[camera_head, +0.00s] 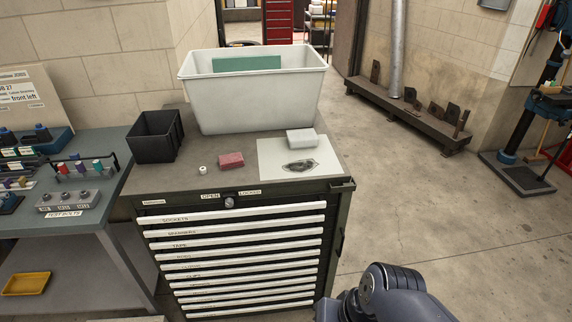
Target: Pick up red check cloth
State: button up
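A small folded red cloth (231,160) lies on the top of the tool cabinet, near its front edge. It is too small to make out a check pattern clearly. A small white roll (203,169) is just to its left, apart from it. A pale sheet with a dark patch (270,170) lies to its right. Part of my arm shows at the bottom right, in front of the cabinet's right side. My gripper is not in view.
The cabinet top (190,188) also carries a black open bin (155,148), a large white tub (258,107) and a white block (302,138). A bench with test bolts (68,202) stands left. Clear floor (430,230) lies to the right.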

aim_at(235, 160)
jog(key=i+j, duration=0.25)
jog(key=i, duration=0.15)
jog(key=i+j+u, duration=0.1)
jog(key=i+j, duration=0.2)
jog(key=i, duration=0.15)
jog(key=i+j+u, duration=0.1)
jog(key=i+j, duration=0.15)
jog(key=i, duration=0.15)
